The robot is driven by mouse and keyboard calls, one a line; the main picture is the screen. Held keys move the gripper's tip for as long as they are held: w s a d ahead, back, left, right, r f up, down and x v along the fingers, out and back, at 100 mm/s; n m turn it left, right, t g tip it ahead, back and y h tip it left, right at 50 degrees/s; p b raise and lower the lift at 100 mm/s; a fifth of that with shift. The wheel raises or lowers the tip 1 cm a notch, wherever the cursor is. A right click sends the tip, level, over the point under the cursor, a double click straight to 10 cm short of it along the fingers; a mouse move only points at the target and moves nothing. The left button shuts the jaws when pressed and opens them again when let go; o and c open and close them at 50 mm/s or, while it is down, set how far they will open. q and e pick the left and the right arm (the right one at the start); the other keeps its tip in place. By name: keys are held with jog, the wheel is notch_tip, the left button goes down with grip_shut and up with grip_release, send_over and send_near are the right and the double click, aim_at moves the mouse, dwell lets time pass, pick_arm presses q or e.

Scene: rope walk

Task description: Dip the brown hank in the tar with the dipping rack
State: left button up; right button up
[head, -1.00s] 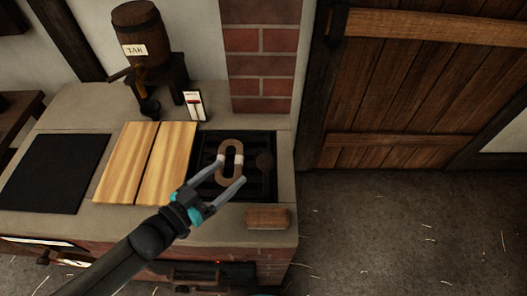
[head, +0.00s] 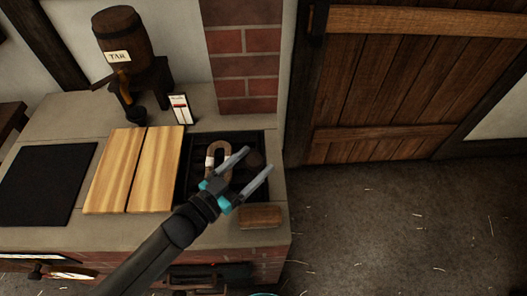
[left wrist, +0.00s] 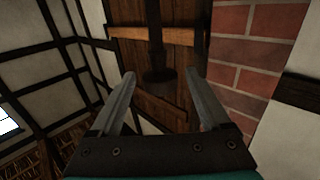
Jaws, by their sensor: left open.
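The brown hank (head: 219,146), an oval loop with pale bands, lies over a dark slatted recess (head: 192,196) in the bench top; my gripper hides its lower part. A round dark knob (head: 254,160) stands right of the hank, perhaps the dipping rack's handle. My left gripper (head: 257,160) is open, its fingertips on either side of the knob in the head view. In the left wrist view a dark rod with a round end (left wrist: 158,75) shows between the open fingers (left wrist: 159,73). I cannot tell whether they touch it. My right gripper is not in view.
A barrel labelled TAR (head: 120,38) with a spout stands at the back left. Two pale boards (head: 135,170) and a black panel (head: 45,185) lie left of the recess. A wooden block (head: 261,216) sits at the front edge. A small card (head: 181,109) stands behind.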

aim_at(261, 157)
pick_arm(q)
jog(key=shift+x, duration=2.1)
grip_shut()
